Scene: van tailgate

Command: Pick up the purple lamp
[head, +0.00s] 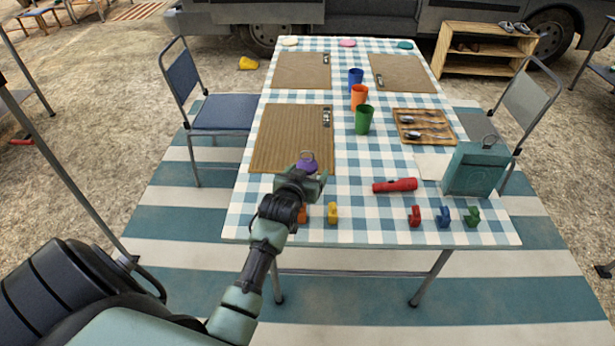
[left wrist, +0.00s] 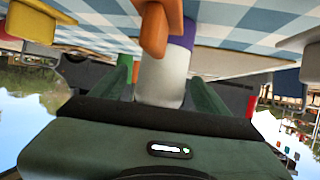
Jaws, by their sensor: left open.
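The purple lamp (head: 307,164) stands on the checked table, with a purple top and a ring handle. My left gripper (head: 308,180) is at the lamp and partly hides it in the head view. In the left wrist view, the lamp's pale body (left wrist: 163,78) shows between the two green fingers of my left gripper (left wrist: 162,88), with purple near it. The jaws are open; whether a finger touches the lamp cannot be told. A small orange object (left wrist: 155,28) partly covers the lamp in that view. My right gripper is not in view.
Small orange (head: 302,215) and yellow (head: 332,213) objects stand near the table's front edge by my arm. A red flashlight (head: 395,185) lies to the right. A brown mat (head: 290,135) lies behind the lamp. Blue, orange and green cups (head: 364,120) stand farther back.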

